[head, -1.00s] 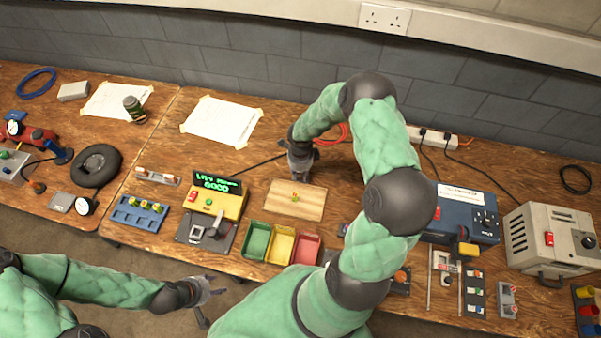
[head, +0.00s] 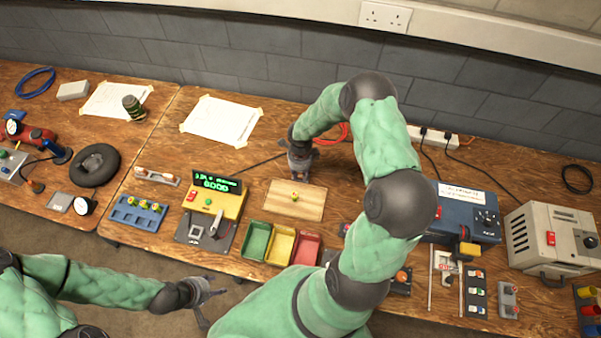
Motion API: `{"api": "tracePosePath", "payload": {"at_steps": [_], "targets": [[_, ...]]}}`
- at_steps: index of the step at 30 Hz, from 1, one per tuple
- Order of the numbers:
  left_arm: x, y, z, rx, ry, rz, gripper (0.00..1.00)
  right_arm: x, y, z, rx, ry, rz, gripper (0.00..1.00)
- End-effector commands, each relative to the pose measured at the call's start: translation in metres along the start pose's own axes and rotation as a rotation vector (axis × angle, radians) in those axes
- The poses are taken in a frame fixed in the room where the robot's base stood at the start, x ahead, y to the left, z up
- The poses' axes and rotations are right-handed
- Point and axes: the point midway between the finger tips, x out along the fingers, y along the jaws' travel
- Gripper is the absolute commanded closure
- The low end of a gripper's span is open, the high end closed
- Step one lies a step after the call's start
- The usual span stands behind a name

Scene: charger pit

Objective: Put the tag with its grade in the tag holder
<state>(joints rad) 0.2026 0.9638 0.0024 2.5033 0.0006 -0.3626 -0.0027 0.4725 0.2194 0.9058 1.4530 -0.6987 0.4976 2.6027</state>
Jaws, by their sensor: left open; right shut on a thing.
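My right gripper (head: 300,168) is over the back edge of a wooden board (head: 312,205), right of centre. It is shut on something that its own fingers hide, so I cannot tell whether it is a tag. A small yellow-green part (head: 294,197) shows on the board in front of it. A yellow tester (head: 231,204) has a black display (head: 217,182) whose lower green line seems to read "GOOD"; the upper line is unclear. My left gripper (head: 208,302) is open and empty in front of the table. I cannot tell which item is the tag holder.
Green (head: 257,240), yellow (head: 281,244) and red (head: 306,248) bins stand along the front edge. A blue rack (head: 123,213) with several small parts is left of the tester, with a narrow grey strip (head: 157,176) behind. A taped paper (head: 222,120) lies at the back.

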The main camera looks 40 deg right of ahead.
Motion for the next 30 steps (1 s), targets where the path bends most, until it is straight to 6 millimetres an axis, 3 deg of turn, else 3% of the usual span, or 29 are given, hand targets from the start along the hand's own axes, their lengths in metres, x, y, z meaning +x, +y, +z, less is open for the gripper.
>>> {"api": "tracePosePath", "payload": {"at_steps": [20,21,24,30], "targets": [[0.0057,-0.0020,-0.0002,0.000,0.000,0.000,0.51,0.0026,0.0000,0.0000,0.000,0.000,0.000,0.95],[0.0057,-0.0020,-0.0002,0.000,0.000,0.000,0.51,0.0026,0.0000,0.0000,0.000,0.000,0.000,0.72],[0.0056,-0.0020,-0.0002,0.000,0.000,0.000,0.51,0.0026,0.0000,0.0000,0.000,0.000,0.000,0.48],[0.0057,-0.0020,-0.0002,0.000,0.000,0.000,0.51,0.0027,0.0000,0.0000,0.000,0.000,0.000,0.48]]}}
